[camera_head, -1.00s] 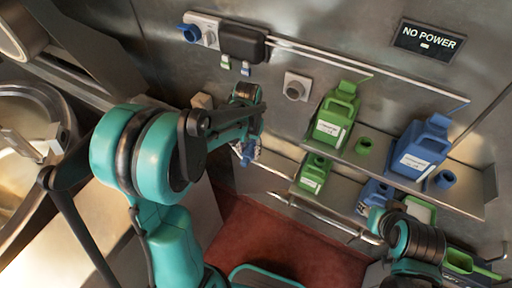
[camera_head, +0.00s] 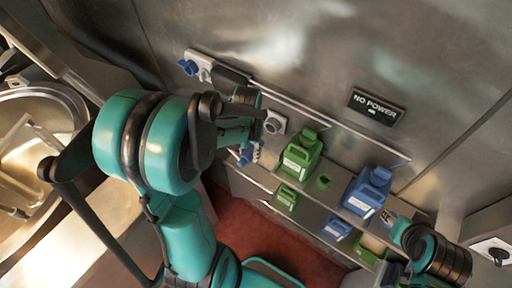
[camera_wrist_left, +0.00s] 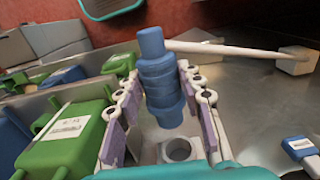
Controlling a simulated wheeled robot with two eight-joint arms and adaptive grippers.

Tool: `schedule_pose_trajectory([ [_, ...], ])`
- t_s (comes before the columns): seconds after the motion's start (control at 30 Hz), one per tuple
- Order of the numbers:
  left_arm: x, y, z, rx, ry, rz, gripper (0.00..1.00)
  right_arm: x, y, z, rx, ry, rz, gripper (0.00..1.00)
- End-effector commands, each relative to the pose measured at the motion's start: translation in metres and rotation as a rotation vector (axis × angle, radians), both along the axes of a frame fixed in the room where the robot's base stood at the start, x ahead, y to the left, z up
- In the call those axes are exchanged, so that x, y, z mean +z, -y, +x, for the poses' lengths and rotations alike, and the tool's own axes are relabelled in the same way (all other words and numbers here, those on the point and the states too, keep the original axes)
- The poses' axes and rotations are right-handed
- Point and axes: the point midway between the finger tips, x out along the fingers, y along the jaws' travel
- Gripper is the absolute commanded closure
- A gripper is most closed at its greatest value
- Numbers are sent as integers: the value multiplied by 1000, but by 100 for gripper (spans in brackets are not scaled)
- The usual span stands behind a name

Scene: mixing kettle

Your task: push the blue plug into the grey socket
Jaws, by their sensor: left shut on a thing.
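The blue plug (camera_wrist_left: 160,75) stands between the fingers of my left gripper (camera_wrist_left: 160,108) in the left wrist view, and the gripper is shut on it. In the head view the plug (camera_head: 245,157) shows in part below my left gripper (camera_head: 255,146). The grey socket (camera_head: 275,122) is on the wall, just right of that gripper in the head view. Its round opening (camera_wrist_left: 179,151) shows below the plug in the left wrist view. The plug appears apart from the socket. My right gripper (camera_head: 396,224) is at the lower right, its fingers unclear.
Green jugs (camera_head: 301,154) and blue jugs (camera_head: 367,192) stand on wall shelves right of the socket. A NO POWER sign (camera_head: 377,105) hangs above. Another blue connector (camera_head: 188,67) is on the wall at upper left. A metal kettle (camera_head: 40,130) is at the left.

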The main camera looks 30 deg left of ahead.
Motion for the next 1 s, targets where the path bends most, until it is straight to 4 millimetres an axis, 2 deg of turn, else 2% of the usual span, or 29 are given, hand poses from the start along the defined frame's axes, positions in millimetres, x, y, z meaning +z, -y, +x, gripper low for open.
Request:
schedule_pose_trajectory([
  [0.13, 4, -2, 0, 0, 0, 0, 93, 5, 0, 0, 0, 0, 0, 60],
  [0.27, 3, -1, 9, -2, 0, 0, 93, 4, 0, -1, 0, 0, 0, 60],
  [0.63, 3, 3, 53, -3, 0, 0, 93, 8, 0, 0, 0, 0, 0, 60],
  [1.0, 4, 2, 56, -1, 0, 0, 93, 3, 0, 0, 0, 0, 0, 60],
])
